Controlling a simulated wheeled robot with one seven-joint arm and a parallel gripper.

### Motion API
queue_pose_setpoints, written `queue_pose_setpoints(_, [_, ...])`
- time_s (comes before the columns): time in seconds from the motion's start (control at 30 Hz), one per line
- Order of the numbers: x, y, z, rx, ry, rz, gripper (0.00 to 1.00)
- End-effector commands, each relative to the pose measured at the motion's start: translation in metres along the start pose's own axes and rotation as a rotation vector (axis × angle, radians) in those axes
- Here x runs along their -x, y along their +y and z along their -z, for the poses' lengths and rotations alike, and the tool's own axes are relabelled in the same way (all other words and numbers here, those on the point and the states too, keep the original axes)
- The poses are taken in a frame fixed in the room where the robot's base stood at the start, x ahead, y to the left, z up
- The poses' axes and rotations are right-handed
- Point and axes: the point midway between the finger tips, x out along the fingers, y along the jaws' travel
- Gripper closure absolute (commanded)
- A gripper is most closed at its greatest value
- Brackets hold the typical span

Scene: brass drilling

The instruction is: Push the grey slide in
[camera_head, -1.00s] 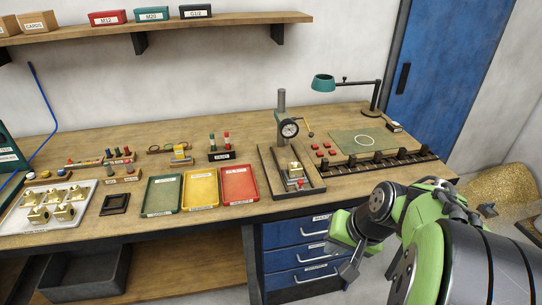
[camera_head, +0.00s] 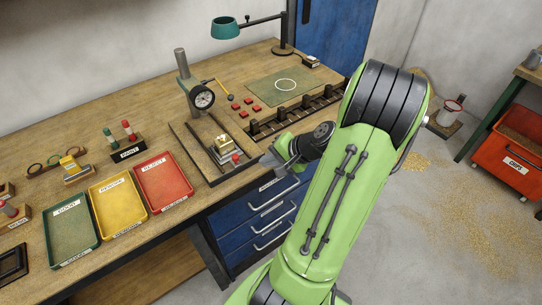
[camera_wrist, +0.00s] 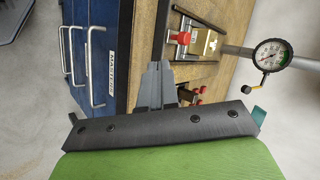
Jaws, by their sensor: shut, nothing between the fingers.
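The grey slide (camera_head: 225,153) sits on the gauge fixture near the bench's front edge. A brass part (camera_head: 221,142) stands on it, and a red knob (camera_head: 236,158) is at its front end. In the wrist view the slide (camera_wrist: 187,24) shows partly, with the brass part (camera_wrist: 203,42) and a red knob (camera_wrist: 182,38). My gripper (camera_wrist: 154,64) is shut and empty, apart from the knob in the picture, over the bench's front edge. In the head view my gripper (camera_head: 270,160) is small, just right of the fixture and partly hidden by my arm.
The dial gauge (camera_head: 203,98) stands on a post behind the slide; it also shows in the wrist view (camera_wrist: 270,54). Green, yellow and red trays (camera_head: 165,180) lie to the left. Blue drawers (camera_head: 262,215) are below the bench edge. A slotted dark rail (camera_head: 295,115) lies to the right.

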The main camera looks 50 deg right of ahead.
Motion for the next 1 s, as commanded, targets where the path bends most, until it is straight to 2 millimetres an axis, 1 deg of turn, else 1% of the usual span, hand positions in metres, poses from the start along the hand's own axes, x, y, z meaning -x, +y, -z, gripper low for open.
queue_pose_setpoints(0.03, [-0.013, 0.001, -0.001, 0.001, -0.006, 0.002, 1.00])
queue_pose_setpoints(0.2, [-0.050, 0.001, -0.001, 0.002, -0.005, 0.001, 1.00])
queue_pose_setpoints(0.33, [-0.064, -0.017, -0.001, 0.005, -0.002, 0.000, 1.00])
queue_pose_setpoints(0.5, [-0.073, -0.026, 0.000, 0.002, 0.000, -0.001, 1.00])
queue_pose_setpoints(0.87, [-0.076, -0.029, 0.001, 0.003, -0.001, -0.001, 1.00])
queue_pose_setpoints(0.97, [-0.085, -0.040, 0.009, 0.006, -0.003, 0.000, 1.00])
queue_pose_setpoints(1.0, [-0.092, -0.047, 0.013, 0.007, -0.004, 0.001, 1.00])
